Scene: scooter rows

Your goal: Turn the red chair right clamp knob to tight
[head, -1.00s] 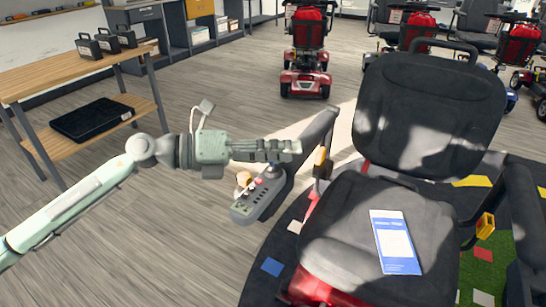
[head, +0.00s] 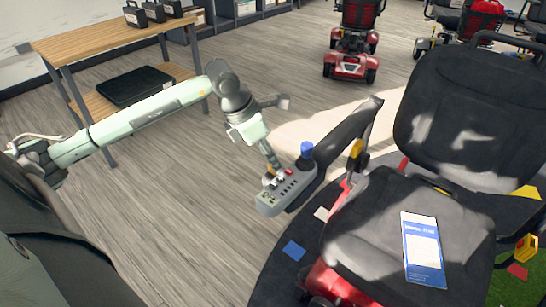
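The red chair has a black seat (head: 385,240) and a red base (head: 335,287). A grey control box (head: 283,192) with a blue-topped stick (head: 306,150) is at the front of its picture-left armrest (head: 345,133). A yellow-orange piece (head: 355,149) is on that armrest's post. I cannot tell which is the clamp knob, nor its setting. My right gripper is out of view.
A blue-and-white leaflet (head: 423,249) lies on the seat. A wooden table (head: 110,37) with a black case (head: 135,86) on its shelf stands at the left. Another red scooter (head: 352,62) is behind. The floor between table and chair is clear.

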